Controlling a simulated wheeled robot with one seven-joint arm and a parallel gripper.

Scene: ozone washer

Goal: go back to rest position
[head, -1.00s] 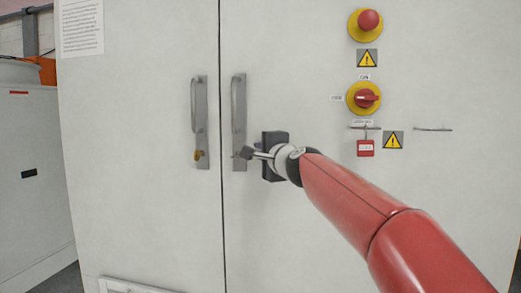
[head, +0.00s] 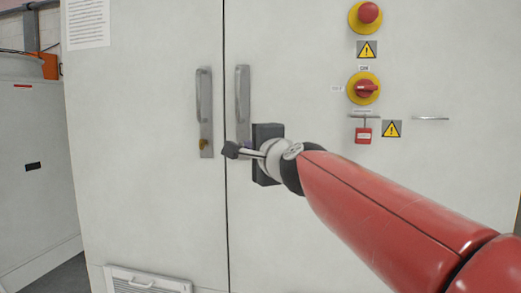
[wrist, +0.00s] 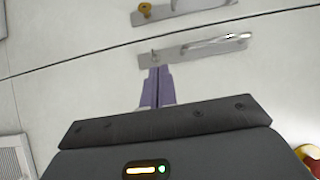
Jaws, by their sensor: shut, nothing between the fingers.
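My gripper (head: 249,146) is in front of the right door of a tall white cabinet (head: 320,60), next to the lower end of the right door handle (head: 242,90). My red arm reaches in from the lower right.
The left door handle (head: 204,105) has a brass knob. On the right are an emergency stop button (head: 366,14), a red rotary switch (head: 366,89) and a red padlock (head: 363,134). A vent (head: 147,280) sits low on the left door. A grey unit (head: 35,180) stands at the left.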

